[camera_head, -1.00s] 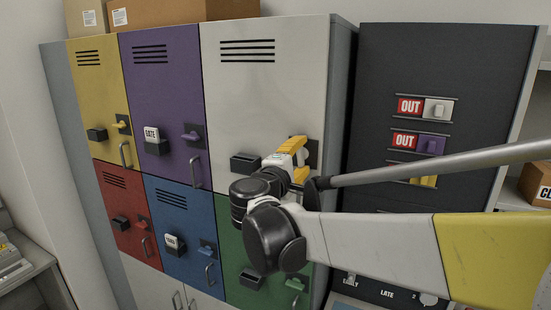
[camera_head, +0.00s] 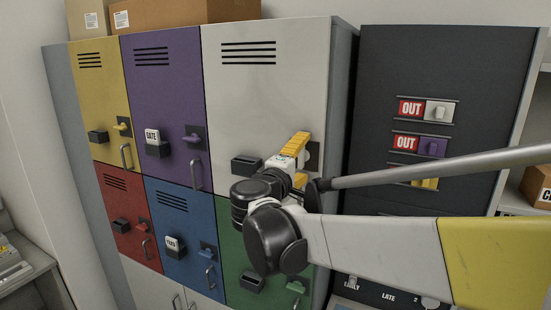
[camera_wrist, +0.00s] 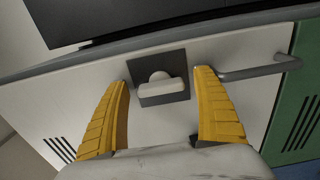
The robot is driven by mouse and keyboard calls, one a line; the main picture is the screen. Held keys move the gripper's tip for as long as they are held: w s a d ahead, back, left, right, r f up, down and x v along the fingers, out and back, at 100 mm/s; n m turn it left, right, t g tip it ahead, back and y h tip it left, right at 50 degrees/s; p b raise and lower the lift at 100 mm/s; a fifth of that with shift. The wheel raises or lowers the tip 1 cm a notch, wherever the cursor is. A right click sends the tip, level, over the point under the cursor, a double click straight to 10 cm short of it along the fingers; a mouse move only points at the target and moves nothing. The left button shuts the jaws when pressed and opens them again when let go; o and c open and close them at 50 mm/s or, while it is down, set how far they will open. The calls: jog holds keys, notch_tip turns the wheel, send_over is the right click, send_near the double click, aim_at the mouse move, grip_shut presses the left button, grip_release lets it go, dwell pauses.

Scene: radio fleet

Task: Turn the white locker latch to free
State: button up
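The white locker door (camera_head: 265,95) is closed at the upper right of the locker block. Its white latch (camera_wrist: 160,87) is a short bar on a round hub, on a dark square plate (camera_wrist: 173,62), seen in the wrist view. In the head view, my gripper mostly hides the latch, and part of its plate (camera_head: 313,155) shows. My gripper (camera_wrist: 160,80) is open, with one yellow finger on each side of the latch. Visible gaps separate both fingers from the bar in the wrist view. My gripper also shows in front of the door in the head view (camera_head: 302,162).
A grey door handle (camera_wrist: 255,70) lies close to one finger. A dark holder (camera_head: 246,166) is on the white door. Yellow, purple, red, blue and green lockers adjoin it. A dark panel (camera_head: 445,60) with OUT signs stands at the right. Cardboard boxes (camera_head: 160,12) are on top.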

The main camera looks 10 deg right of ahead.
jog(key=v, duration=1.2)
jog(key=s+d+f+m+g+y+b, duration=0.1)
jog(key=s+d+f+m+g+b, duration=0.25)
jog(key=f, duration=0.55)
jog(key=s+d+f+g+y+b, duration=0.1)
jog(key=s+d+f+y+b, duration=0.2)
jog(key=f+b, duration=0.45)
jog(key=s+d+f+m+g+b, duration=0.1)
jog(key=s+d+f+g+b, duration=0.2)
jog(key=f, duration=0.8)
jog(key=s+a+f+m+y+b, duration=0.1)
jog(key=s+f+m+y+b, duration=0.1)
jog(key=f, duration=0.5)
jog(key=s+a+f+m+y+b, duration=0.1)
jog(key=s+f+m+y+b, duration=0.1)
jog(key=s+f+b, duration=0.3)
jog(key=s+f+m+y+b, duration=0.2)
jog(key=f+b, duration=0.3)
jog(key=f, duration=0.4)
jog(key=shift+s+a+f+y+b, duration=0.2)
jog(key=shift+s+a+y+b, duration=0.15)
jog(key=shift+s, duration=0.5)
